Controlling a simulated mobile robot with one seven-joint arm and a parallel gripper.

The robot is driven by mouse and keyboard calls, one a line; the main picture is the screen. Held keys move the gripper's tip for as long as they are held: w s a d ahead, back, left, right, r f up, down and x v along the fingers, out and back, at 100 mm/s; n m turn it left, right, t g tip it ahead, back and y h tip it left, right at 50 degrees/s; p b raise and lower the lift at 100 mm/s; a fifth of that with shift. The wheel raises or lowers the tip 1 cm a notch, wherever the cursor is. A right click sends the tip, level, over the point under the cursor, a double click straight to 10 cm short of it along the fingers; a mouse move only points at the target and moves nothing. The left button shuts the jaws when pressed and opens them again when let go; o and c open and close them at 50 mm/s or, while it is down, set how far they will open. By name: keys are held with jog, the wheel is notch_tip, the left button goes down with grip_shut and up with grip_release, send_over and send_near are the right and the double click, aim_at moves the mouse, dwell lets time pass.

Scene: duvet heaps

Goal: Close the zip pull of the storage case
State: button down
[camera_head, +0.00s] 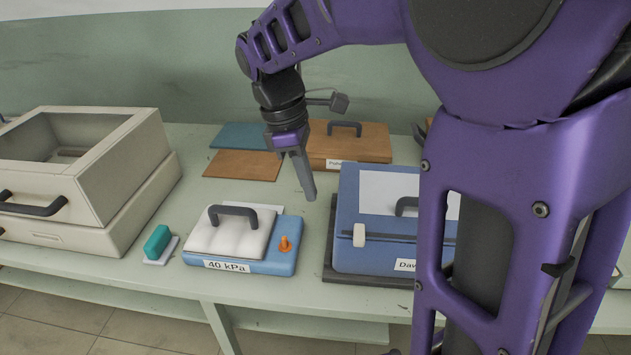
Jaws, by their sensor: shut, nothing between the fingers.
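A blue case (350,258), which looks like the storage case, stands on the table right of centre. It has a pale panel on top, a dark handle and a front label reading "Daw…". A small cream tab (359,235), apparently the zip pull, sits near the front left corner, at the left end of a dark seam. My arm hides the case's right part. My gripper (309,196) is shut and empty. It points down just left of the case's upper left edge in the picture, apart from the tab.
A blue and white unit (260,262) labelled "40 kPa", with an orange knob, stands left of the case. Further left are a teal block (157,241) and a large cream box (150,180). Behind lie a brown case (370,143) and flat boards (243,165).

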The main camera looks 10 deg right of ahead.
aim_at(359, 235)
jog(key=s+d+f+b, duration=0.2)
jog(key=d+f, duration=0.4)
jog(key=f, duration=0.3)
jog(key=shift+f, duration=0.35)
jog(key=shift+d, duration=0.1)
